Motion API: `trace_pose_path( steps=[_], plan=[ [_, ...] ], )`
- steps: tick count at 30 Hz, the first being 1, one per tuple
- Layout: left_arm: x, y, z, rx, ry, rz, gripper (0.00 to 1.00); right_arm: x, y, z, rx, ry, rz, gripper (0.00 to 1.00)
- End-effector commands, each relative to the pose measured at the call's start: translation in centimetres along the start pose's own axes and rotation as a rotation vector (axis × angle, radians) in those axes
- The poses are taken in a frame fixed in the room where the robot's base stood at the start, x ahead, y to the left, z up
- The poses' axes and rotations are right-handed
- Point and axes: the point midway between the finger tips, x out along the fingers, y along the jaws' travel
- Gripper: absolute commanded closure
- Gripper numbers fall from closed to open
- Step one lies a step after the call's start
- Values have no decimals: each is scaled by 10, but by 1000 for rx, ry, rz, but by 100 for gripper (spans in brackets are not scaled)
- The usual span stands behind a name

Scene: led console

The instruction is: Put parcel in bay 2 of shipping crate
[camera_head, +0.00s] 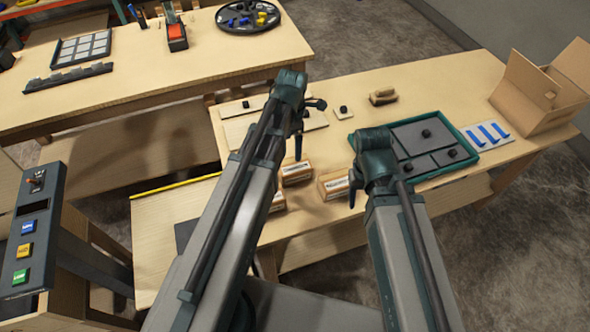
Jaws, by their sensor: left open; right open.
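Several small brown boxes with white printed labels, which look like parcels, lie on the near table: one parcel (297,172) below my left gripper, another (333,184) beside my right gripper, and a third (278,201) partly hidden by my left arm. An open cardboard box (525,92), possibly the shipping crate, stands at the table's right end; its inside and any bays cannot be made out. My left gripper (306,128) is open and empty over the table. My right gripper (353,183) is open at the parcel's right; one finger is hidden.
A green-rimmed tray (466,157) with grey knobbed panels lies right of my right gripper. A white plate with blue bars (487,134) lies beside it. A console with coloured buttons (27,228) stands at left. The back table (150,85) holds a round tray (248,17).

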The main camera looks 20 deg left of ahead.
Motion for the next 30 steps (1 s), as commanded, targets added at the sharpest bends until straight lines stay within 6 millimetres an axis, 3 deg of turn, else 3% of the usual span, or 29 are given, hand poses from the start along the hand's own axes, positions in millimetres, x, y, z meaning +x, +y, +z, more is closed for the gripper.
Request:
trace_pose_path(
  steps=[15, 25, 30],
  plan=[
    [75, 0, 1, 2, 0, 0, 0, 74, -7, -5, 1, 0, 0, 42],
    [80, 0, 1, 2, 0, 0, 0, 80, -8, -5, 1, 0, 0, 42],
    [94, 0, 2, 2, 0, 0, 0, 93, -9, -6, 1, 0, 0, 42]
  ],
)
